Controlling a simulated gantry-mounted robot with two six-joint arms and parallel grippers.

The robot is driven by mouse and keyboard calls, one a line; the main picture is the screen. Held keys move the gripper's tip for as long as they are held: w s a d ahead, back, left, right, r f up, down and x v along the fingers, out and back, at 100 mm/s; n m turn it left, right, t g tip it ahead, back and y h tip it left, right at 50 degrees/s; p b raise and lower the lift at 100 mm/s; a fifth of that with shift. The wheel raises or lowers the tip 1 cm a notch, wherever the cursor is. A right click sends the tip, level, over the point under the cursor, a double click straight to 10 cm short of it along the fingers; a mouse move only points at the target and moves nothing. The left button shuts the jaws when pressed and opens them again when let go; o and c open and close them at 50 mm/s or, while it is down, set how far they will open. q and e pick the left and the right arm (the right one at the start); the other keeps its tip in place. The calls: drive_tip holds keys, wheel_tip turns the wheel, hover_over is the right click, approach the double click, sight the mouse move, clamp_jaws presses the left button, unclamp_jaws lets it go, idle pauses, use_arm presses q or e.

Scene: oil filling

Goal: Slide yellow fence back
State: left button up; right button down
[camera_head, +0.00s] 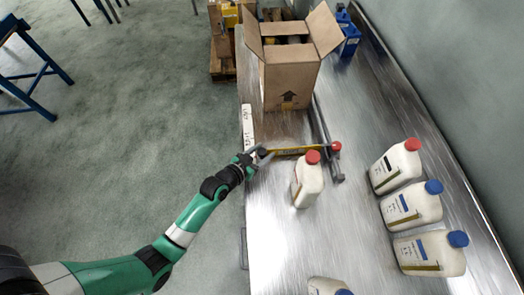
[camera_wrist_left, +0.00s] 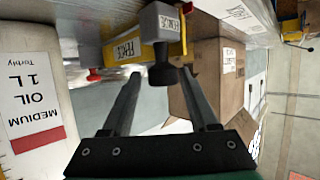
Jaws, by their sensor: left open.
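The yellow fence (camera_head: 292,151) lies across the metal table, in front of the open cardboard box (camera_head: 290,82). A black knob (camera_head: 262,153) is at its left end and a red ball (camera_head: 336,146) at its right end. My left gripper (camera_head: 257,158) is at the knob end. In the left wrist view, the open fingers of my left gripper (camera_wrist_left: 160,78) stand either side of the black knob (camera_wrist_left: 161,73), below a grey block marked FENCE (camera_wrist_left: 160,22). I cannot tell whether they touch it. The yellow fence (camera_wrist_left: 128,47) shows behind the block.
A white oil bottle with a red cap (camera_head: 308,183) stands just in front of the fence; it shows large in the left wrist view (camera_wrist_left: 32,90). Several bottles (camera_head: 413,207) stand along the right. A dark rail (camera_head: 325,135) runs beside the box.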

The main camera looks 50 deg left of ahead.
use_arm(q)
drive_tip(key=shift+o, duration=0.4)
drive_tip(key=shift+s+r, duration=0.15)
drive_tip(key=shift+s, duration=0.15)
drive_tip(key=p+v, duration=0.3)
drive_tip(key=v, duration=0.8)
